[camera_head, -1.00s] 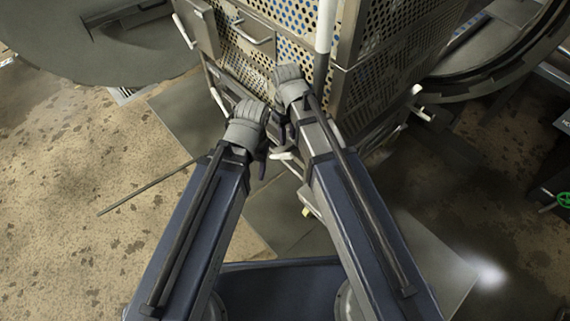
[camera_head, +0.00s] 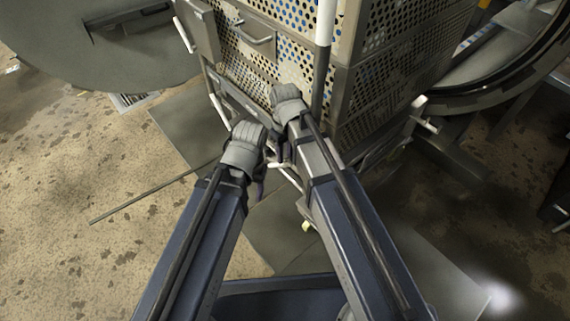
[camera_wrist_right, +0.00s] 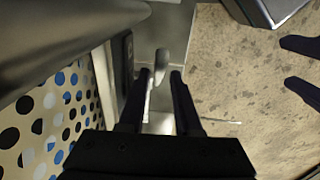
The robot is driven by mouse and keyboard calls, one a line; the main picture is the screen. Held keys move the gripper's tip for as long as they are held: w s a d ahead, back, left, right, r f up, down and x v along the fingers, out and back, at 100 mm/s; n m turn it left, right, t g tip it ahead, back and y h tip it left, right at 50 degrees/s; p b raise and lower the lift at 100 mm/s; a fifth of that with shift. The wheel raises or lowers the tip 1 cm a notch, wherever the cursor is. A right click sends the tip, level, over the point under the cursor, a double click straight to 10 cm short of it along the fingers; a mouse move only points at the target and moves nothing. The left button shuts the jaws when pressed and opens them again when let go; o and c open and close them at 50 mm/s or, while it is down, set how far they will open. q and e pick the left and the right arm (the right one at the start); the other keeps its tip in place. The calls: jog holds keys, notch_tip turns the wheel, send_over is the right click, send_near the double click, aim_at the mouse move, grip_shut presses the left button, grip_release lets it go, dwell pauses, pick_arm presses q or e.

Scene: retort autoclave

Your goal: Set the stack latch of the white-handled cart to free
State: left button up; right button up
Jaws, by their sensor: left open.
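The cart carries stacked perforated metal baskets (camera_head: 300,65), with white tubular handles (camera_head: 326,28) at its corner. My right gripper (camera_head: 277,140) is low at the cart's front; its fingertips are mostly hidden in the head view. In the right wrist view the right gripper (camera_wrist_right: 161,78) has its fingers apart. My left gripper (camera_head: 258,187) is open and empty, beside and below the right one. Its dark fingers (camera_wrist_right: 302,68) show at the wrist view's right.
A large round grey door (camera_head: 110,60) is at the upper left, and a round vessel rim (camera_head: 510,75) at the right. A thin rod (camera_head: 150,192) extends left of my left gripper.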

jog(key=shift+f+b, duration=0.9)
jog(key=shift+f, duration=0.55)
pick_arm(q)
notch_tip(320, 180, down, 3)
jog(key=shift+r, duration=0.15)
pick_arm(e)
grip_shut()
